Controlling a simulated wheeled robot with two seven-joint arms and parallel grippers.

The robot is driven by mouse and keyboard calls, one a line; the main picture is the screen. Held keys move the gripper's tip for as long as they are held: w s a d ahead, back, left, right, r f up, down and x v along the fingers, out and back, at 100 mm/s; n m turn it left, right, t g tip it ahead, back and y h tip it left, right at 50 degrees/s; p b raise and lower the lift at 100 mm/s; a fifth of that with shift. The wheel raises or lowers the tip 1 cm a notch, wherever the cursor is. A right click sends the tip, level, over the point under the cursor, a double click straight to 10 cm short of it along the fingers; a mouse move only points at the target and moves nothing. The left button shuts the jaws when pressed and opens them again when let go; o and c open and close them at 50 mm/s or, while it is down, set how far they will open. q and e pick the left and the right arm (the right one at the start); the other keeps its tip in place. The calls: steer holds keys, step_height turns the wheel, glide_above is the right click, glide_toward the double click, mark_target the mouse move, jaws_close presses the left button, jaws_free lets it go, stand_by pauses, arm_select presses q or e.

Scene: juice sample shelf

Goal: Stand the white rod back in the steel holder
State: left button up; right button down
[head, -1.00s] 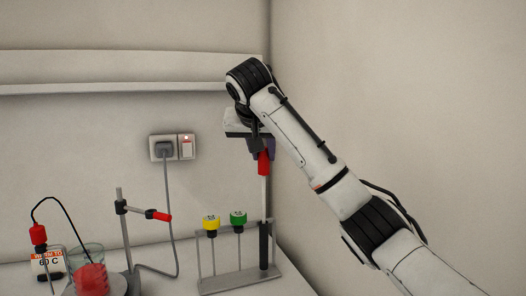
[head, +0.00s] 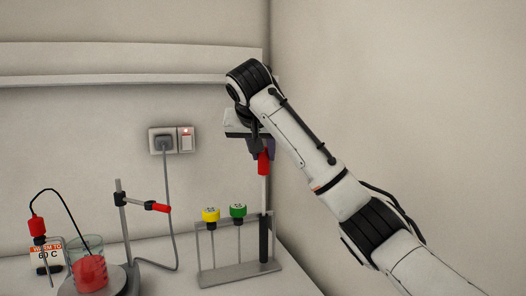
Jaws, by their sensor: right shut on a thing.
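The white rod (head: 264,193) with a red top (head: 263,164) hangs upright below my right gripper (head: 261,148), which is shut on its upper end. The fingertips are partly hidden behind my own wrist. The steel holder (head: 240,272) stands on the bench below, a thin frame with a flat base. My left gripper is not in view.
A yellow-capped rod (head: 211,215) and a green-capped rod (head: 238,211) stand in the holder. To the left are a clamp stand (head: 124,225), a beaker of red liquid (head: 90,272) and a red-topped probe (head: 37,227). A corner wall is close on the right.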

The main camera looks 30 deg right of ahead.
mark_target(263, 176)
steer(key=shift+f+b, duration=1.65)
steer(key=shift+f, duration=0.9)
stand_by(0.4)
steer(key=shift+f, duration=0.7)
steer(key=c, duration=1.4)
jaws_free()
steer(key=shift+c, duration=0.2)
